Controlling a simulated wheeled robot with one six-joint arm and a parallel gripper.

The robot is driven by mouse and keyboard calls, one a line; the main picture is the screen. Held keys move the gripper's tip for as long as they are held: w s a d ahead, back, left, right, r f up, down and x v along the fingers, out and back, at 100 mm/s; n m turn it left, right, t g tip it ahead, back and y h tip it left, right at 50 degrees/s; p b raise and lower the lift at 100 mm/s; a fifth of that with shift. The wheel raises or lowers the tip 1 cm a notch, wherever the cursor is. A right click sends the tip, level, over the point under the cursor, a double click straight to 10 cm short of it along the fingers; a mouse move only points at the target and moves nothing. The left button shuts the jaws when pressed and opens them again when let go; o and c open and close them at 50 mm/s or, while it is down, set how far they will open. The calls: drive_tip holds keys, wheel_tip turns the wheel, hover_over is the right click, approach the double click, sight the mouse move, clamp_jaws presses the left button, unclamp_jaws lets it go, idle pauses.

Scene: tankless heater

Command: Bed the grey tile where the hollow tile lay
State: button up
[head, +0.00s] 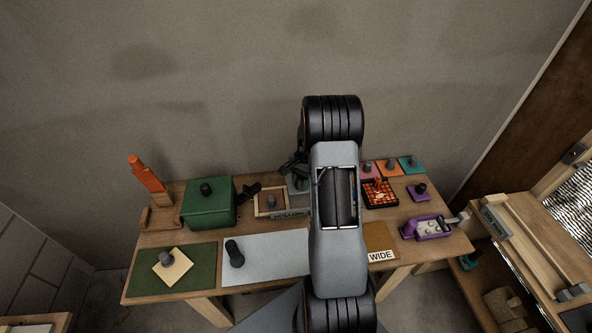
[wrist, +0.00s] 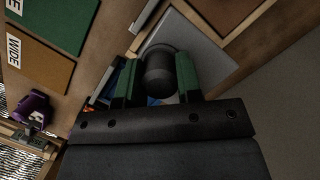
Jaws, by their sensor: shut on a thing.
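My gripper (wrist: 157,88) has its green-padded fingers on both sides of a dark round knob (wrist: 158,66) and is shut on it. Under the knob is a flat grey tile (wrist: 205,50), partly hidden by the fingers. In the head view my gripper (head: 296,172) is at the back middle of the bench, with a piece of the grey tile (head: 301,186) showing beside my arm. Whether the tile touches the surface beneath it cannot be told.
A green box (head: 208,209) stands left of the tray. A cream tile (head: 178,272) lies on a green mat (head: 140,283). Coloured knobbed tiles (head: 389,166), an orange-and-black rack (head: 380,193) and a purple device (head: 431,229) are at right. The pale mat (head: 270,262) is mostly clear.

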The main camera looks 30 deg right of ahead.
drive_tip(key=shift+w+d+r+m, duration=0.15)
drive_tip(key=shift+d+r+m, duration=0.15)
drive_tip(key=shift+d, duration=0.2)
drive_tip(key=shift+f, duration=0.25)
drive_tip(key=shift+d+b+x, duration=0.25)
drive_tip(key=shift+b+x, duration=0.7)
drive_tip(key=shift+x, duration=0.2)
drive_tip(key=shift+d+b+x, duration=0.25)
drive_tip(key=shift+b+x, duration=0.7)
drive_tip(key=shift+x, duration=0.2)
drive_tip(key=shift+w+f, duration=0.15)
drive_tip(key=shift+f, duration=0.1)
drive_tip(key=shift+d+b+x, duration=0.15)
drive_tip(key=shift+b+x, duration=0.5)
drive_tip(key=shift+x, duration=0.1)
drive_tip(key=shift+d+b+x, duration=0.2)
drive_tip(key=shift+b+x, duration=0.4)
drive_tip(key=shift+x, duration=0.1)
drive_tip(key=shift+w+f+b, duration=0.1)
drive_tip(key=shift+f+b, duration=0.4)
drive_tip(key=shift+f, duration=0.3)
drive_tip(key=o, duration=1.1)
drive_tip(key=shift+a, duration=0.1)
